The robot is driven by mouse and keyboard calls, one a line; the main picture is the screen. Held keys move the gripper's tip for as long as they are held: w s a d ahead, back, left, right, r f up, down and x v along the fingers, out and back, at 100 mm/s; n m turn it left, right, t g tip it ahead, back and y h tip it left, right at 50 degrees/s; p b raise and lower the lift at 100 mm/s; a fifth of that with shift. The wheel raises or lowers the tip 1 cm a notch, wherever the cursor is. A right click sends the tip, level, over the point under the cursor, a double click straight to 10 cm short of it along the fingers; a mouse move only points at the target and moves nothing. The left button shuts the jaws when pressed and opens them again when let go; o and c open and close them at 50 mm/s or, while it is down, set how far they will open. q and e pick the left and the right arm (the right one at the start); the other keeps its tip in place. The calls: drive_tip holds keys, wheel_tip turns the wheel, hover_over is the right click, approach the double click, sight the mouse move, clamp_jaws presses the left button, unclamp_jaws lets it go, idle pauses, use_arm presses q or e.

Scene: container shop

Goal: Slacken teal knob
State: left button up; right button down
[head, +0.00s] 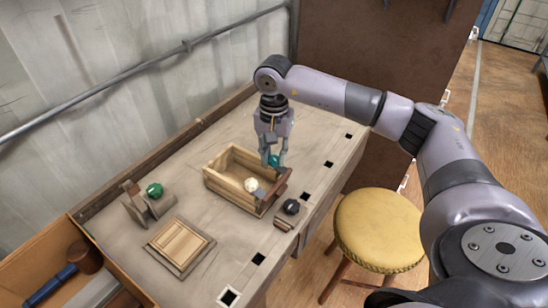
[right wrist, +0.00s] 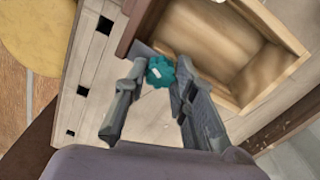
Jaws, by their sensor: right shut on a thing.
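The teal knob (right wrist: 160,72) is a lobed knob with a white mark, at the corner of an open wooden box (head: 225,181). In the head view the teal knob (head: 273,160) shows between the fingers of my right gripper (head: 273,163). The right gripper points down from above. In the right wrist view its two fingers (right wrist: 160,80) stand on either side of the knob, shut on it. The box also shows in the right wrist view (right wrist: 240,55). My left gripper is not in view.
A cream knob (head: 251,185) sits on the box's near side. A black knob (head: 291,206), a green knob (head: 154,190) and a wooden panel (head: 180,246) are on the bench. A yellow stool (head: 378,230) stands at right; a tool tray (head: 50,258) is at left.

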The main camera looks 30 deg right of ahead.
sight(274, 158)
drive_tip(key=shift+n, duration=0.3)
drive_tip(key=c, duration=1.3)
unclamp_jaws()
drive_tip(key=shift+r, duration=0.1)
wheel_tip(274, 158, up, 12)
drive_tip(key=shift+f, duration=0.1)
drive_tip(key=shift+f, duration=0.1)
